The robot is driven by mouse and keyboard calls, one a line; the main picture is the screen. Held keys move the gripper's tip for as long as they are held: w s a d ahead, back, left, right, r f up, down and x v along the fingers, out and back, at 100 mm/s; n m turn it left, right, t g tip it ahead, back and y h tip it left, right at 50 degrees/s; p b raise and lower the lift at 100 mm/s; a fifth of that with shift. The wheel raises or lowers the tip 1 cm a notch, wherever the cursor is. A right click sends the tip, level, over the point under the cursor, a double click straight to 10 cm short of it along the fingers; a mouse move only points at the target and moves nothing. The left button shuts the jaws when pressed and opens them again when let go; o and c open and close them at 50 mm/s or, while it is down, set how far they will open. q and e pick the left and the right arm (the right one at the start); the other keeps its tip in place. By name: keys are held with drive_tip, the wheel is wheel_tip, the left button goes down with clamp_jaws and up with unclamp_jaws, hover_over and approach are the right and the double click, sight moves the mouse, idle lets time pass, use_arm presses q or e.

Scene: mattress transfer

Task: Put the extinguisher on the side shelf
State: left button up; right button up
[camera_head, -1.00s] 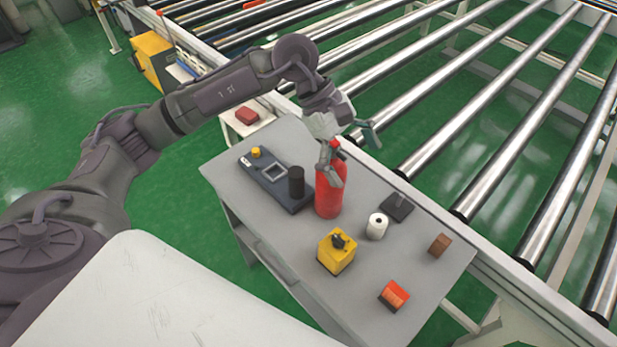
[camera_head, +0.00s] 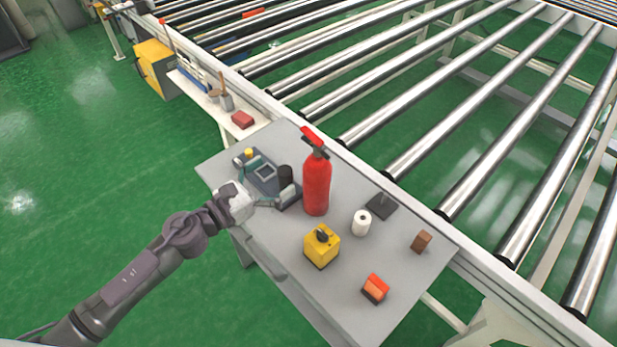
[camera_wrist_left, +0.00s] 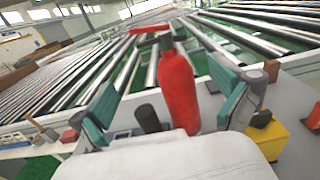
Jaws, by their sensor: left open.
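The red extinguisher (camera_head: 316,183) stands upright on the grey table (camera_head: 290,245), near its middle. In the left wrist view the extinguisher (camera_wrist_left: 178,92) stands ahead of the gripper, between its two spread fingers. My left gripper (camera_head: 276,188) is open and empty, low over the table to the left of the extinguisher, pointing towards it. A gap to the extinguisher seems to remain; contact is not visible. The narrow white side shelf (camera_head: 207,99) runs along the roller conveyor, beyond the table's far left corner. My right gripper is not in view.
A control box (camera_head: 264,172) with a black cylinder (camera_head: 286,175) lies beside the gripper. A yellow switch box (camera_head: 322,246), white roll (camera_head: 361,222), orange block (camera_head: 375,288) and brown block (camera_head: 421,241) stand on the table. A red box (camera_head: 242,119) sits on the shelf's near end.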

sight(310, 148)
use_arm(q)
drive_tip(key=p+x, duration=0.1)
drive_tip(key=x, duration=0.5)
drive_tip(key=shift+w+d, duration=0.2)
drive_tip(key=shift+d, duration=0.15)
drive_tip(key=shift+w+d+r+p, duration=0.2)
drive_tip(key=shift+p, duration=0.2)
drive_tip(key=shift+w+d+r+p, duration=0.45)
drive_tip(key=shift+w+d+p, duration=0.3)
drive_tip(key=shift+w+d, duration=0.1)
drive_tip(key=shift+f+x, duration=0.25)
drive_tip(key=shift+x, duration=0.9)
drive_tip(key=shift+s, duration=0.1)
drive_tip(key=shift+c, duration=0.8)
drive_tip(key=c, duration=1.3)
drive_tip(key=shift+r, duration=0.15)
drive_tip(key=shift+c, duration=0.4)
drive_tip(key=shift+r, duration=0.1)
